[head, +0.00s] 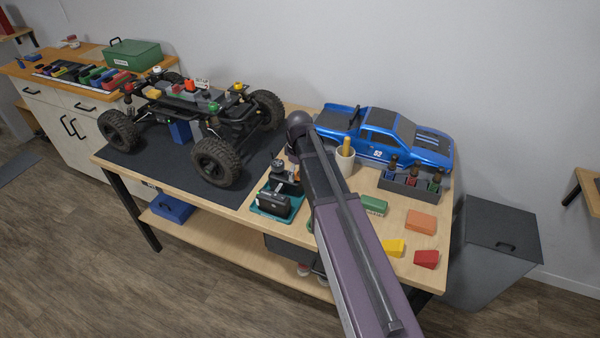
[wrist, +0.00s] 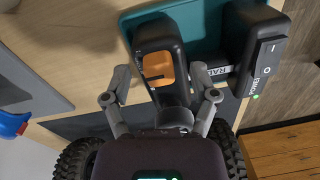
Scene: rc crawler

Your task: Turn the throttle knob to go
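A black handset (wrist: 172,38) with an orange face (wrist: 158,70) stands on a teal tray in the wrist view; small pale marks show beside the orange face. A dark round part (wrist: 174,117) lies at its lower end, partly hidden by my gripper. I cannot tell for sure which part is the throttle knob or where it points. My gripper (wrist: 161,74) is open, with one finger on each side of the handset; contact is not clear. In the head view the teal tray (head: 258,206) is at the table's middle, and my arm hides most of the gripper.
A black box (wrist: 264,55) with an I/O switch and a green light stands right beside the handset. The crawler chassis (head: 190,105) is left of the tray. A blue truck body (head: 385,135), a grey holder (head: 410,185) and coloured blocks (head: 421,221) lie right.

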